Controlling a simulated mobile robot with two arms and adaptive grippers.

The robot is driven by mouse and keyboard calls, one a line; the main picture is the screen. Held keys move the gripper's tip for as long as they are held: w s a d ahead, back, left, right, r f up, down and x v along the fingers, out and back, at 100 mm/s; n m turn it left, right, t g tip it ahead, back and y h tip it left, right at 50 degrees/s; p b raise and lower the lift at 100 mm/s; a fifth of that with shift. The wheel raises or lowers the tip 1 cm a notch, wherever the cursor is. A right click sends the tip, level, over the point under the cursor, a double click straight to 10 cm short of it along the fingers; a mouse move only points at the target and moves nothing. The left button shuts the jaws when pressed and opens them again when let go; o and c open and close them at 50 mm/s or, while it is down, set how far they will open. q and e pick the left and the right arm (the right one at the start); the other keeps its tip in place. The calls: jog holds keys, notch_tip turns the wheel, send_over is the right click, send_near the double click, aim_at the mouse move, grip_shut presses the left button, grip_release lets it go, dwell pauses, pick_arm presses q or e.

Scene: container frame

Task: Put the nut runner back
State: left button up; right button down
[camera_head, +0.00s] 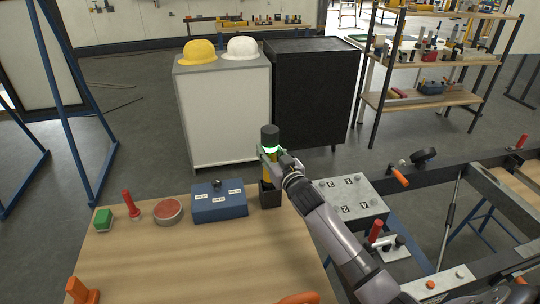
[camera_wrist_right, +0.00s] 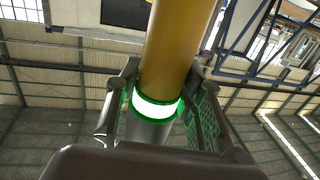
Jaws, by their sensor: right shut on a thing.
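The nut runner (camera_head: 269,136) is upright, with a dark top, a glowing green ring and a yellow body. My right gripper (camera_head: 270,153) is shut around it near the green ring. The lower end of the yellow body is at the mouth of a black holder (camera_head: 270,196) on the wooden table; I cannot tell how deep it sits. In the right wrist view the yellow body (camera_wrist_right: 168,45) and its lit ring lie between the two fingers of the right gripper (camera_wrist_right: 157,105). My left gripper is not in view.
The wooden table (camera_head: 190,262) also bears a blue box (camera_head: 220,207), a round red-topped tin (camera_head: 168,211), a red-handled tool (camera_head: 131,204) and a green block (camera_head: 103,219). A metal plate (camera_head: 352,199) with printed labels lies on the frame at right. The table's middle is clear.

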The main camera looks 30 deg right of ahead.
jog(key=shift+f, duration=0.55)
jog(key=c, duration=1.5)
grip_release()
jog(key=shift+f, duration=0.25)
jog(key=o, duration=0.4)
jog(key=shift+r, duration=0.15)
jog(key=s, duration=0.4)
jog(key=s+b, duration=0.1)
jog(key=s, duration=0.7)
jog(key=shift+a, duration=0.35)
